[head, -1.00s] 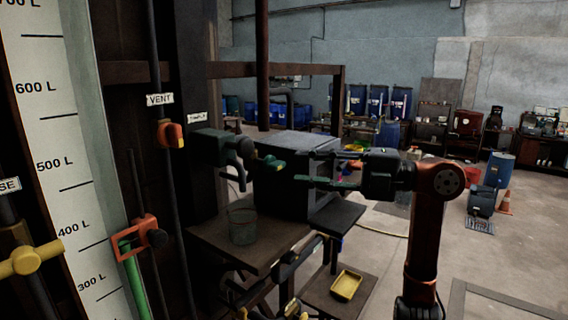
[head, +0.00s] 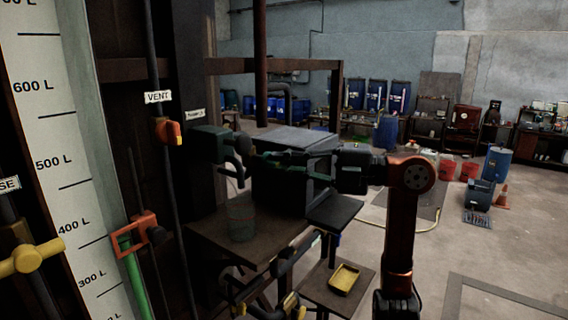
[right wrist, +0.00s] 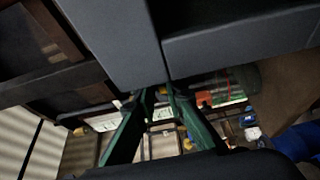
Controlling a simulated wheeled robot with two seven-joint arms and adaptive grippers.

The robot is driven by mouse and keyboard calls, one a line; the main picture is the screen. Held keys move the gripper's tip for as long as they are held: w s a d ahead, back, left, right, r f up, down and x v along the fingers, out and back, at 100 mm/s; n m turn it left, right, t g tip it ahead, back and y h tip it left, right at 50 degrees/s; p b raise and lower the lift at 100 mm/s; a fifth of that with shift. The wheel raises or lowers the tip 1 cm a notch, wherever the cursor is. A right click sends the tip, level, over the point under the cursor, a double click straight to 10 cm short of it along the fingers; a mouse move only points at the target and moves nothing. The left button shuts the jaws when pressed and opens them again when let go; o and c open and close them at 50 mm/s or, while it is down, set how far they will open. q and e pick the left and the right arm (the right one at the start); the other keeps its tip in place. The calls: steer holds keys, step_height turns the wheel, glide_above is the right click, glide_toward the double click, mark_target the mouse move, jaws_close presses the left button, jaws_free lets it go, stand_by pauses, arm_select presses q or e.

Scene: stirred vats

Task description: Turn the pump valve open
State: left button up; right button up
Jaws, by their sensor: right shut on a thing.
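A dark green valve (head: 207,142) projects from the dark post, below a small white label (head: 195,113) that is too small to read surely. Its handle lies at the valve's right side, in shadow. My right gripper (head: 254,158) reaches in from the right, its green fingers level and close together at the handle. It is shut on what looks like the valve handle; the fingers and shadow hide most of the grip. In the right wrist view the green fingers (right wrist: 160,98) converge below a large grey surface.
An orange-handled valve (head: 168,131) under the VENT label stands left of the grip. A grey-topped box (head: 292,139) is behind the fingers. A bucket (head: 241,220) stands on the table below, and a yellow tray (head: 344,279) lies lower.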

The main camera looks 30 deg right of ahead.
jaws_close()
steer(key=shift+n+p, duration=0.4)
steer(key=n+h+p, duration=0.2)
steer(key=n, duration=0.2)
steer(key=n+h+p, duration=0.3)
steer(key=n, duration=0.1)
steer(key=n+h+p, duration=0.2)
steer(key=n, duration=0.2)
steer(key=shift+s+a+r+n+h+p, duration=0.1)
steer(key=shift+a+r+n+h+p, duration=0.2)
steer(key=shift+p, duration=0.1)
steer(key=shift+f, duration=0.1)
stand_by(0.6)
steer(key=o, duration=0.6)
jaws_free()
steer(key=shift+o, duration=0.2)
